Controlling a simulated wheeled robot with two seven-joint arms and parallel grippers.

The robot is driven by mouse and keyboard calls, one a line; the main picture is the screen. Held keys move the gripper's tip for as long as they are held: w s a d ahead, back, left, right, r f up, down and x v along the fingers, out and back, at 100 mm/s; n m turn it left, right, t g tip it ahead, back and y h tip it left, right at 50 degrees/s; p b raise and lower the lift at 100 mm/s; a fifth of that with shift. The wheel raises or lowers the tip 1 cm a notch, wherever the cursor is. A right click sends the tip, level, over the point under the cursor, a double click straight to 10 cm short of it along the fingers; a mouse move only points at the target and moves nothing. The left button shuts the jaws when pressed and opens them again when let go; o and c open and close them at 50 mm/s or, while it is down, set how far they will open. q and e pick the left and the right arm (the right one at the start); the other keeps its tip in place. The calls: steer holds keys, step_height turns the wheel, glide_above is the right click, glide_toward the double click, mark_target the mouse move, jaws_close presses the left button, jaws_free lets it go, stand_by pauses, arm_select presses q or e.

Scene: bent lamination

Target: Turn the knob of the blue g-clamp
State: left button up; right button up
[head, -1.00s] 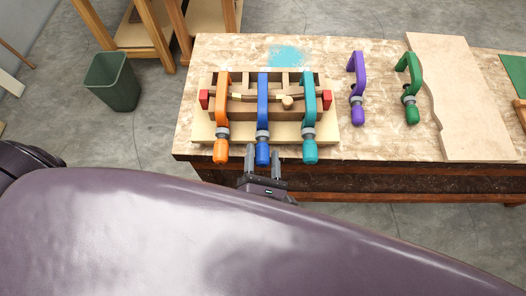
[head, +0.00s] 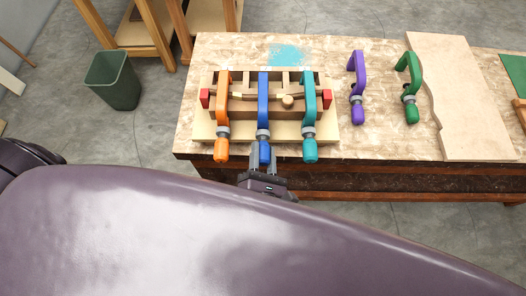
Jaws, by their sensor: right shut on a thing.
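The blue g-clamp (head: 263,98) stands in the middle of the wooden jig, between an orange g-clamp (head: 224,95) and a teal g-clamp (head: 309,97). Its blue knob (head: 264,153) points toward me at the front edge of the table. My right gripper (head: 264,158) is at this knob, with one finger on each side, shut on it. The fingers partly hide the knob's lower end. My left gripper is not in view.
The jig's base board (head: 204,131) lies on the workbench (head: 352,144). A purple clamp (head: 357,85), a green clamp (head: 411,86) and a curved board (head: 455,95) lie to the right. A bin (head: 113,80) stands on the floor at left.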

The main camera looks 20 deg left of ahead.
mark_target(263, 164)
steer(key=m+p, duration=0.1)
steer(key=m, duration=0.1)
steer(key=shift+m, duration=0.3)
steer(key=shift+m+p, duration=0.75)
steer(key=shift+m, duration=1.15)
steer(key=o, duration=1)
steer(key=shift+f, duration=0.1)
steer(key=b+v, duration=0.1)
steer(key=v, duration=0.6)
steer(key=shift+s+d+b, duration=0.1)
steer(key=shift+s+b, duration=0.25)
